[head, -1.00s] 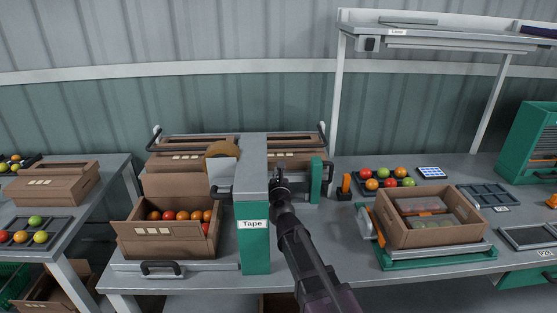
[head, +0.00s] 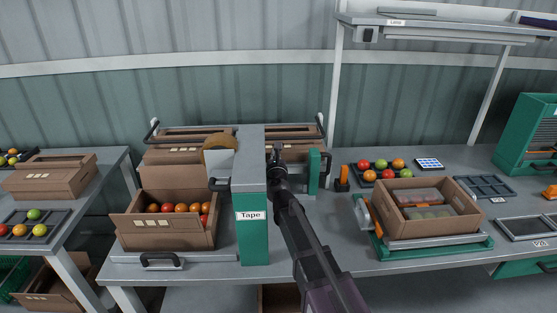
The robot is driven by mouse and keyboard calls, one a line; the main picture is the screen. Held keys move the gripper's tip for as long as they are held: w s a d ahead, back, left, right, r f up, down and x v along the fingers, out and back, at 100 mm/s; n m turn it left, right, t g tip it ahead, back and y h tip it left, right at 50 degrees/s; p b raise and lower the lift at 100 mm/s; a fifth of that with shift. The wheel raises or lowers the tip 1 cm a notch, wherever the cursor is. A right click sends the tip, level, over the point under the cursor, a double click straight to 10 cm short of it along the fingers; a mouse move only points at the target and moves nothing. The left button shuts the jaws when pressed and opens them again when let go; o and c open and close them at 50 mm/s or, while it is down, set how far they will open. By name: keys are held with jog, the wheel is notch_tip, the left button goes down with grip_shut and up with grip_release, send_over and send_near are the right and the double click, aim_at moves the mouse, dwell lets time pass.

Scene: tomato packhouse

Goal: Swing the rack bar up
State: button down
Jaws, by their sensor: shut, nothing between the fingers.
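A rack of brown cartons stands at the back of the bench, behind the green tape post (head: 252,238). My gripper (head: 274,153) is shut and empty, small and dark, just right of the tape post's top and in front of the right-hand rack cartons. Whether it touches anything is unclear.
An open carton of tomatoes (head: 128,228) stands left of the post. A green upright (head: 313,172) is close right of my gripper. Farther right are a tomato tray (head: 365,181) and a carton (head: 400,226) on a green-based stand.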

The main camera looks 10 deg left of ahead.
jog(key=shift+x, duration=2.3)
jog(key=shift+r, duration=0.1)
notch_tip(320, 180, up, 5)
jog(key=p, duration=0.5)
jog(key=shift+s, duration=0.1)
